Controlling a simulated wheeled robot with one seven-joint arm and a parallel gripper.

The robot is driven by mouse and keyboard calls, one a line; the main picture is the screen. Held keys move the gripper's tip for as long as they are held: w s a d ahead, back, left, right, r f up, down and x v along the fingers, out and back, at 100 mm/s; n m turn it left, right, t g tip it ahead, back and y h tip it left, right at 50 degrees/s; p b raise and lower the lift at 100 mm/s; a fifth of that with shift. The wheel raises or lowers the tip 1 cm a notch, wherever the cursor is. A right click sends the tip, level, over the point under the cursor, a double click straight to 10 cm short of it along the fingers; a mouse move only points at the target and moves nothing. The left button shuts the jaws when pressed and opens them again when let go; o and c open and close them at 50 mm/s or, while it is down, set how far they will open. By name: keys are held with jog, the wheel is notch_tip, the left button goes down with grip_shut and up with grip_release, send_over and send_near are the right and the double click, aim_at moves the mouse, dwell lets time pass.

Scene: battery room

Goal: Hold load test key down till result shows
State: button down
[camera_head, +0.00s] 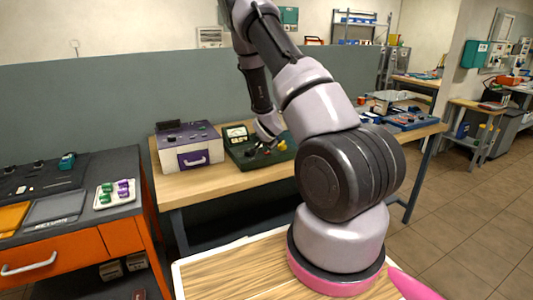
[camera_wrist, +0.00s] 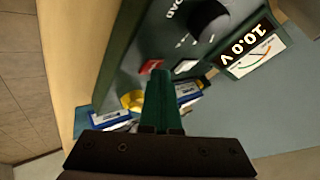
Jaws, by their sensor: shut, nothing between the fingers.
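The dark green battery tester (camera_head: 246,162) stands on the wooden bench, with its meter at the back left. In the wrist view its panel shows a black knob (camera_wrist: 208,20), a red key (camera_wrist: 151,66), a white key (camera_wrist: 186,66) and a lit display (camera_wrist: 245,42) reading 10.0 V beside a dial. Part of the word "LOAD" shows near the knob. My gripper (camera_wrist: 160,85) is shut and empty, its green fingertips over the panel just below the red and white keys. Contact with a key cannot be told. In the head view my wrist hides part of the tester.
A purple and white box (camera_head: 188,150) stands left of the tester. A yellow part (camera_wrist: 132,100) and blue-white items lie near my fingers. A tray with green and purple pieces (camera_head: 117,193) sits on the left cabinet. More equipment (camera_head: 405,120) occupies the bench's right end.

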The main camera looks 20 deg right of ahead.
aim_at(266, 153)
dwell(0.3)
jog(key=shift+r, duration=0.75)
jog(key=shift+r, duration=0.1)
jog(key=shift+r, duration=2.4)
